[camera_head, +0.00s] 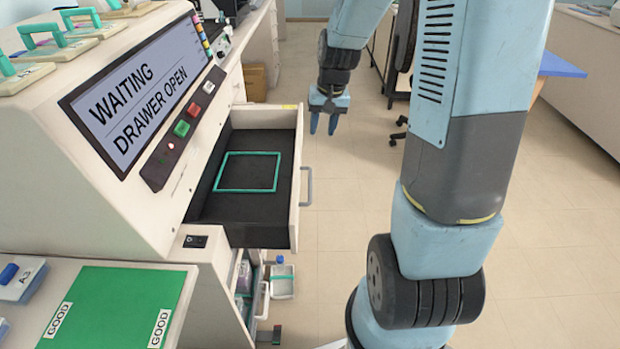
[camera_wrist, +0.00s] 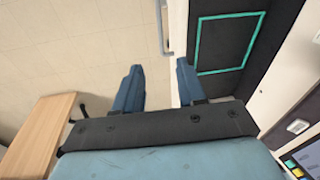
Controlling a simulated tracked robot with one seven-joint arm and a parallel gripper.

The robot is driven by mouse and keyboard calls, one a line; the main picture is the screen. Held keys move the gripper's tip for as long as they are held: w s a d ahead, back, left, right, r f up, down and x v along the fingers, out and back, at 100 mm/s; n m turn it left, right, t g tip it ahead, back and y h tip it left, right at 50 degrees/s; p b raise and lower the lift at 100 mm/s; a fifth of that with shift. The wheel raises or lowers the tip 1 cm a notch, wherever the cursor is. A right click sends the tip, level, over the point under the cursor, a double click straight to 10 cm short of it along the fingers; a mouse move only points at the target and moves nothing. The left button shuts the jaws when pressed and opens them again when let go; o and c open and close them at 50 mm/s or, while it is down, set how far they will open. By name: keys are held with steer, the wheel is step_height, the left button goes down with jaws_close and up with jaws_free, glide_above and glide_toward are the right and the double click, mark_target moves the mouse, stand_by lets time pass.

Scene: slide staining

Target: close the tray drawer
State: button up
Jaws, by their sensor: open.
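The tray drawer (camera_head: 293,200) is pulled out of the front of the staining machine. Its dark floor carries a teal square outline and no tray lies in it. A grey bar handle (camera_head: 307,187) is on its front face. The drawer also shows at the upper right of the wrist view (camera_wrist: 237,32), with the handle (camera_wrist: 163,28) at the top. My gripper (camera_head: 326,122) is open and empty, pointing down beyond the drawer in the head view. In the wrist view its blue fingers (camera_wrist: 158,82) stand apart, clear of the handle. The machine screen (camera_head: 140,85) reads "WAITING DRAWER OPEN".
Buttons (camera_head: 181,128) sit below the screen. A green mat (camera_head: 105,305) marked "GOOD" lies at front left. Racks with teal handles (camera_head: 60,45) stand on the machine. Below the drawer is an open shelf with containers (camera_head: 281,278). Floor right of the drawer is free.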

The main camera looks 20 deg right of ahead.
steer(key=m+g+y, duration=0.1)
glide_toward(311, 183)
steer(key=f, duration=0.2)
steer(key=a+f, duration=0.1)
steer(key=f, duration=0.5)
steer(key=shift+w+a, duration=0.15)
steer(key=shift+a, duration=0.25)
steer(key=shift+r, duration=0.1)
steer(key=shift+c, duration=0.3)
jaws_close()
